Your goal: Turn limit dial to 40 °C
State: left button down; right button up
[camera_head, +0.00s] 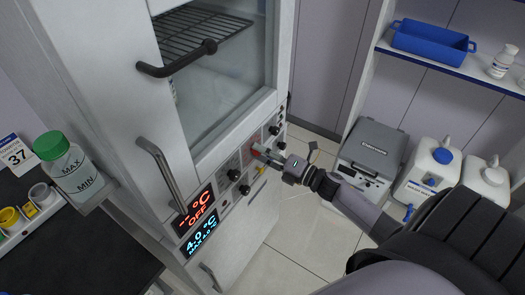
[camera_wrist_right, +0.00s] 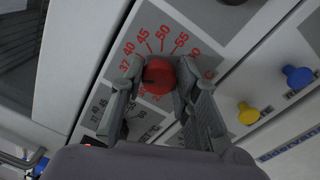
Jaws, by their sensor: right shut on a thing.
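The limit dial is a red round knob (camera_wrist_right: 158,76) on a grey scale plate with red numbers, among them 37, 40, 45, 50 and 55. My right gripper (camera_head: 265,154) reaches the cabinet's control panel (camera_head: 229,180) from the right. In the wrist view its two fingers stand on either side of the red knob and are shut on it. A dark mark shows on the knob's left part, but I cannot tell which number it points to. The red display (camera_head: 200,207) reads OFF, and the blue display (camera_head: 201,236) reads 4.0 °C. My left gripper is not in view.
Other black knobs sit on the panel. A blue knob (camera_wrist_right: 298,77) and a yellow knob (camera_wrist_right: 248,114) lie right of the gripper. A green-capped bottle (camera_head: 59,161) stands left of the cabinet. A grey case (camera_head: 374,150) and white canisters (camera_head: 428,172) stand at right.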

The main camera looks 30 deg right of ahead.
jog(key=m+p, duration=0.1)
jog(key=m, duration=0.5)
jog(key=shift+f, duration=0.1)
jog(key=shift+m, duration=0.4)
jog(key=o, duration=1.2)
jog(key=shift+c, duration=0.2)
jog(key=shift+s, duration=0.15)
jog(key=v, duration=1.1)
jog(key=shift+s, duration=0.4)
jog(key=shift+d+f, duration=0.1)
jog(key=shift+f, duration=0.15)
